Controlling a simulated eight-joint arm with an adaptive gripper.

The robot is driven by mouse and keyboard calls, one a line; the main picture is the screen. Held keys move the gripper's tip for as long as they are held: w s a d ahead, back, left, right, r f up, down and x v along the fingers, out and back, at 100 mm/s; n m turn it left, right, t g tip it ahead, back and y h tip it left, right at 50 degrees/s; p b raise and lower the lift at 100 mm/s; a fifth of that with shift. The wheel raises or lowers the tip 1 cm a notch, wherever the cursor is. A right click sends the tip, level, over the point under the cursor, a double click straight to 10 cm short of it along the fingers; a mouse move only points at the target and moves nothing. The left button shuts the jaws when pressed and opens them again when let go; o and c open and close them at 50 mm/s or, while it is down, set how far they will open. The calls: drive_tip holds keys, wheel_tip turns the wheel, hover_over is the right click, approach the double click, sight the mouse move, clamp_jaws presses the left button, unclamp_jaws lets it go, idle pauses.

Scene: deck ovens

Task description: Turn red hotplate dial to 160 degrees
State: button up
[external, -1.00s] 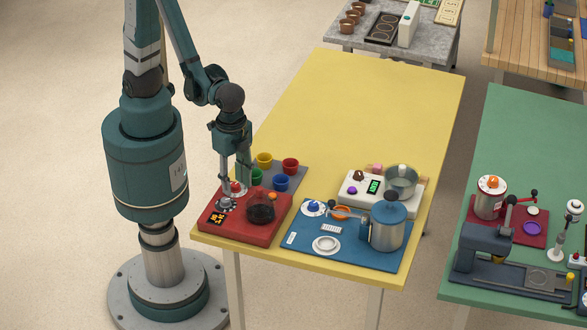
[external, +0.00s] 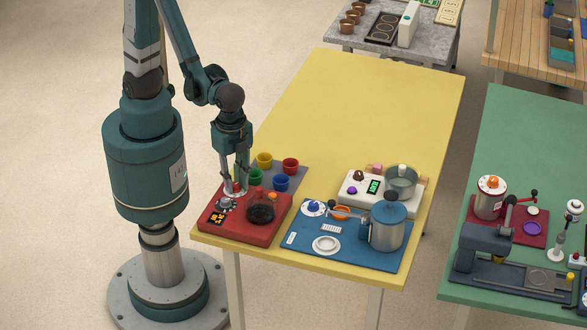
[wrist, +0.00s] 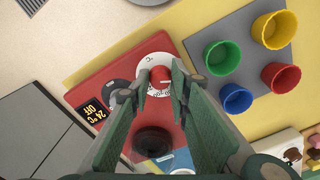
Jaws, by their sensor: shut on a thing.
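The red hotplate (external: 240,229) sits at the near left corner of the yellow table. Its red dial (wrist: 160,75) stands on a white numbered disc (wrist: 149,57), between my fingertips in the wrist view. My gripper (wrist: 161,80) points down and is shut on the red dial. In the external view my gripper (external: 235,187) is over the hotplate's back left part. The fingers cover part of the scale, so I cannot read the dial's setting. The hotplate's display (wrist: 93,113) shows 24 °C and OFF. A dark-filled glass vessel (external: 261,213) is on the hotplate.
Yellow (external: 264,160), green (external: 255,176), red (external: 290,166) and blue (external: 281,183) cups stand on a grey mat behind the hotplate. A blue station with a metal pot (external: 387,228) is to the right. The table's far part is clear.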

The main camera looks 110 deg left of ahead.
sight(235, 184)
drive_tip(key=m+b, duration=0.1)
drive_tip(key=m, duration=0.4)
drive_tip(key=shift+m, duration=0.3)
idle(0.4)
drive_tip(key=o, duration=0.9)
drive_tip(key=shift+r, duration=0.1)
drive_tip(key=shift+r, duration=5.9)
